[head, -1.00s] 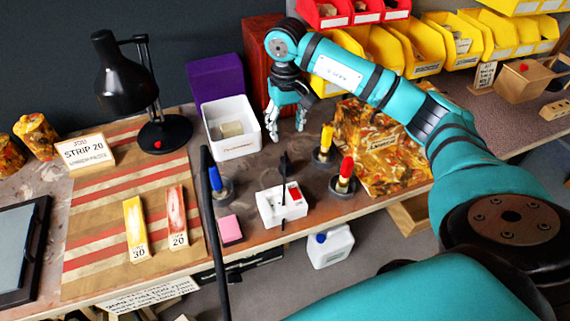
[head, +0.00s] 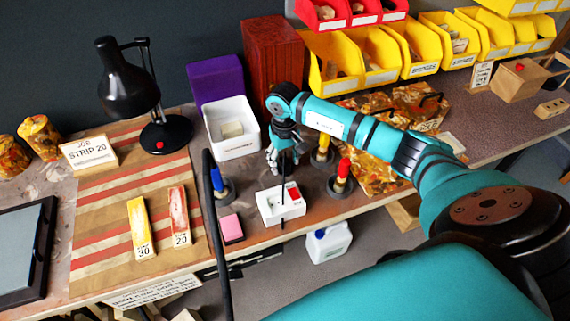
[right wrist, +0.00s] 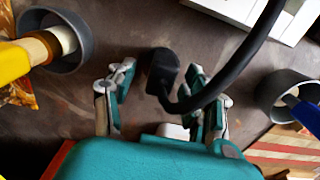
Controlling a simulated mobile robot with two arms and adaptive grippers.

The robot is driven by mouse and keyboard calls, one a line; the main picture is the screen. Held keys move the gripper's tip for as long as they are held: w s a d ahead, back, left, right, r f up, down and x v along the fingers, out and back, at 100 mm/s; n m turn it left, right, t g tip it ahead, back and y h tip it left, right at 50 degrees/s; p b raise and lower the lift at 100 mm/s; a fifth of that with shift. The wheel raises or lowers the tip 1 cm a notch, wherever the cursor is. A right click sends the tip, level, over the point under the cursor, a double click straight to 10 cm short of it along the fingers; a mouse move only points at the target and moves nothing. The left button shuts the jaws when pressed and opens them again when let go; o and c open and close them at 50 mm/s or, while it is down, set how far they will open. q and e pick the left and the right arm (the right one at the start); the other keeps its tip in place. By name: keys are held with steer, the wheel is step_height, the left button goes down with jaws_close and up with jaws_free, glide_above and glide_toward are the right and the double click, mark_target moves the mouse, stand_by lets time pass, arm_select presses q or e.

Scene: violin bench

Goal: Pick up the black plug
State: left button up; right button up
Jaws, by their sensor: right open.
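The black plug (right wrist: 163,72) shows in the right wrist view, with a thick black cable curving from it up to the right. My right gripper (right wrist: 159,78) is open, with its fingers on either side of the plug; I see gaps between plug and fingers. In the head view my right gripper (head: 283,156) points down over the bench, behind the white socket box (head: 268,207), and the plug is mostly hidden by the fingers there. The socket box, with a red switch, also shows at the top of the right wrist view (right wrist: 236,9). My left gripper is not in view.
Close by stand a blue-handled tool (head: 217,180), a yellow-handled tool (head: 325,142) and a red-handled tool (head: 343,172) in grey round holders. A white bin (head: 240,148) stands behind left. A pink block (head: 231,228) lies near the front edge.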

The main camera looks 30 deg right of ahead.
jaws_close()
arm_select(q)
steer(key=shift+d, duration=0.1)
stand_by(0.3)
